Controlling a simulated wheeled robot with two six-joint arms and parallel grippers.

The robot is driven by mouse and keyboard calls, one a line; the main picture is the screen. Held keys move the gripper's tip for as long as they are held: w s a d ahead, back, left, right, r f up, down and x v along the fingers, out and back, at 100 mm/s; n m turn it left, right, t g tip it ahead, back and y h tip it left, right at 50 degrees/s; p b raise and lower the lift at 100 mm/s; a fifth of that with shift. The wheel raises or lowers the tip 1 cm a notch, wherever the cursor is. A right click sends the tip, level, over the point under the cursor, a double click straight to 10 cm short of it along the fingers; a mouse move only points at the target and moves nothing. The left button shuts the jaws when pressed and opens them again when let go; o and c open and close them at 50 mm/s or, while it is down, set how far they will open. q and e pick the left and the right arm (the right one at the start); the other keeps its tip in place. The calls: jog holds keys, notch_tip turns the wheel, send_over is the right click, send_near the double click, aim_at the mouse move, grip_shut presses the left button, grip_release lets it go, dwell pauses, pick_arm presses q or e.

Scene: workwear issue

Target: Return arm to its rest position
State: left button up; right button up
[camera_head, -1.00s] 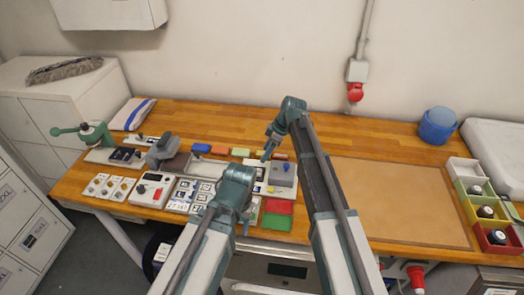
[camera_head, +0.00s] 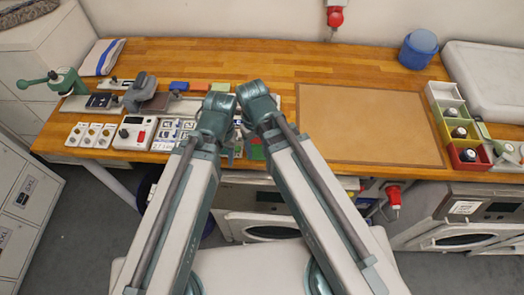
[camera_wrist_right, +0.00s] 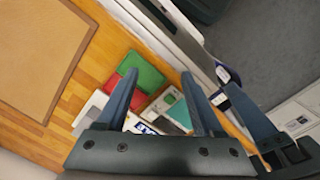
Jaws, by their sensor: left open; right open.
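My two arms come up from the bottom of the head view, and their ends are close together over the front edge of the workbench (camera_head: 350,74). My left gripper (camera_head: 231,150) is the one further left; it is open and empty as far as I can see. My right gripper (camera_head: 243,128) is just right of it, largely hidden by the arm. In the right wrist view the right gripper (camera_wrist_right: 160,88) shows two spread fingers with nothing between them. Beyond them lie a red pad (camera_wrist_right: 112,91) and a green pad (camera_wrist_right: 143,69).
A brown mat (camera_head: 370,125) lies right of the arms, bare. Small devices, including a white box with a red button (camera_head: 134,133), stand at the left. Coloured bins (camera_head: 446,92) and a blue tub (camera_head: 418,50) stand at the right. Appliances sit below the bench.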

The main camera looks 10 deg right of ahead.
jog(key=s, duration=0.1)
jog(key=s+m, duration=0.1)
jog(key=shift+s+d+h, duration=0.3)
jog(key=shift+d, duration=0.1)
notch_tip(320, 180, down, 4)
jog(key=b, duration=0.4)
jog(key=shift+f, duration=0.2)
